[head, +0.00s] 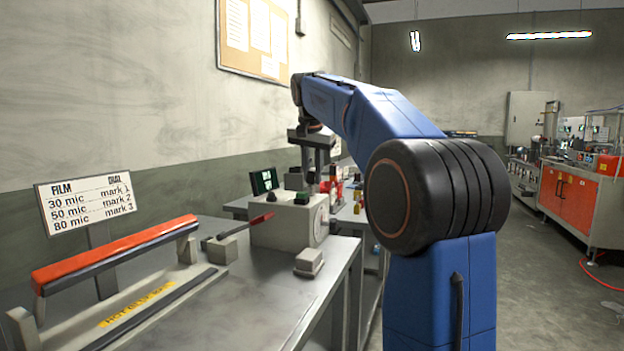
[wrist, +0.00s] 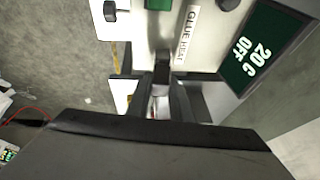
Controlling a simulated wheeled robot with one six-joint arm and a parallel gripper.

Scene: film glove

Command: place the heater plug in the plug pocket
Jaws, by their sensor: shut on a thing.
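In the wrist view my gripper (wrist: 163,88) points at the face labelled GLUE HEAT. I cannot identify the plug pocket for certain in either view.
A dark display (wrist: 258,52) reads 20 C OFF. A film sealer with a red bar (head: 115,255) and a hot-bar label stands at the left. A small grey block (head: 309,262) sits near the bench's front edge.

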